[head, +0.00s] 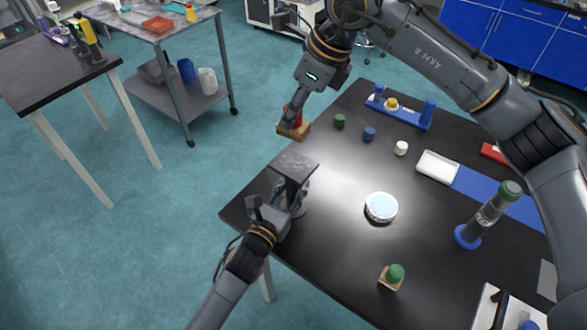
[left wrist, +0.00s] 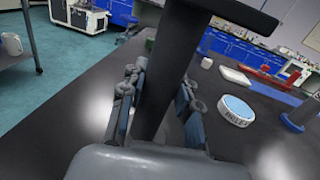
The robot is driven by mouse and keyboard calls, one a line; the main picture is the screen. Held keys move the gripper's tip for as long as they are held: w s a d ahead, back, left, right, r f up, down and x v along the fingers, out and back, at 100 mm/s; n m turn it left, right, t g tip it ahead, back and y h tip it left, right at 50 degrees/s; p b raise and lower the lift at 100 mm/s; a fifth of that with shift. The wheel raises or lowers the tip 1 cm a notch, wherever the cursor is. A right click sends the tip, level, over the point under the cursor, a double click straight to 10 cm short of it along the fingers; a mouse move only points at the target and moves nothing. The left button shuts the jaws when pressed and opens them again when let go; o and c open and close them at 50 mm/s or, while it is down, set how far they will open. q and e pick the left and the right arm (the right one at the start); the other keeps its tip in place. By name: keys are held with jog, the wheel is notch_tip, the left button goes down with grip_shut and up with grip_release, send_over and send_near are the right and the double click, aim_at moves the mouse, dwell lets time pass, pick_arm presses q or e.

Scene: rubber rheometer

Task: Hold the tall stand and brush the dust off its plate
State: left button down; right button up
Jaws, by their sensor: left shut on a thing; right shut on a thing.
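The tall stand has a dark, speckled square plate (head: 293,165) on top and stands at the table's near-left edge. In the left wrist view its dark column (left wrist: 172,75) rises between the fingers of my left gripper (left wrist: 156,105), which is shut on it below the plate. My left gripper also shows in the head view (head: 288,197), partly under the plate. My right gripper (head: 292,115) is shut on a brush (head: 294,131) with a red grip and a tan block. The brush is above and behind the plate, apart from it in the picture.
On the black table (head: 330,255) are a round white-and-blue dish (head: 381,207), several small capped jars, a white tray (head: 437,167), a tall grey cylinder on a blue base (head: 482,220) and a green-knobbed piece (head: 394,275). A grey cart (head: 185,105) stands apart at the back left.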

jog(key=shift+w+d+x, duration=0.1)
jog(key=shift+x, duration=1.5)
jog(key=shift+w+d+x, duration=0.15)
jog(key=shift+x, duration=1.45)
jog(key=shift+w+d+x, duration=0.1)
jog(key=shift+x, duration=1.5)
jog(key=shift+s+d+f, duration=0.1)
jog(key=shift+s+d, duration=0.55)
jog(key=shift+d, duration=0.3)
jog(key=shift+s+d, duration=0.7)
jog(key=shift+d, duration=0.25)
jog(key=shift+s+d, duration=0.65)
jog(key=shift+d, duration=0.25)
jog(key=shift+w+a, duration=0.7)
jog(key=shift+a, duration=0.25)
jog(key=shift+w+a, duration=0.65)
jog(key=shift+a, duration=0.3)
jog(key=shift+w+a, duration=0.7)
jog(key=shift+a, duration=0.3)
notch_tip(320, 180, up, 2)
jog(key=shift+w+a+r, duration=0.1)
jog(key=shift+r, duration=0.15)
notch_tip(320, 180, up, 6)
jog(key=shift+f, duration=0.15)
